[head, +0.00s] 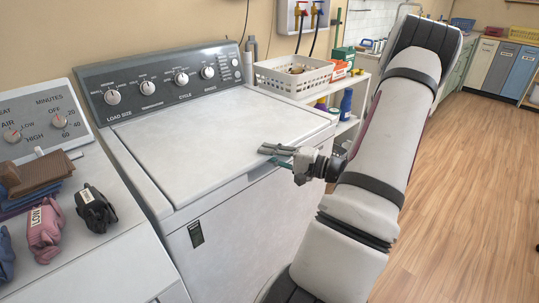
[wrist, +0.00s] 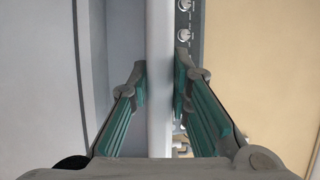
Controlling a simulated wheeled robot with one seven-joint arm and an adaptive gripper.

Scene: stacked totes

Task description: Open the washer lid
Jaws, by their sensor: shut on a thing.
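The washer lid (head: 215,135) is a broad white panel on top of the white washer (head: 235,225). It lies flat or nearly so; I cannot tell if there is a small gap under it. My gripper (head: 279,156) is at the lid's front edge, right of its middle. In the wrist view, the lid (wrist: 159,95) shows edge-on as a pale upright strip. My gripper's two teal-padded fingers (wrist: 160,80) are on either side of this strip, closed on it. The washer's inside is hidden in the head view.
The control panel (head: 155,80) with knobs stands behind the lid. A white basket (head: 292,78) sits on a shelf at the back right. A dryer (head: 75,245) with cloths and small dark and pink items is at the left. Wooden floor (head: 465,180) is clear at the right.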

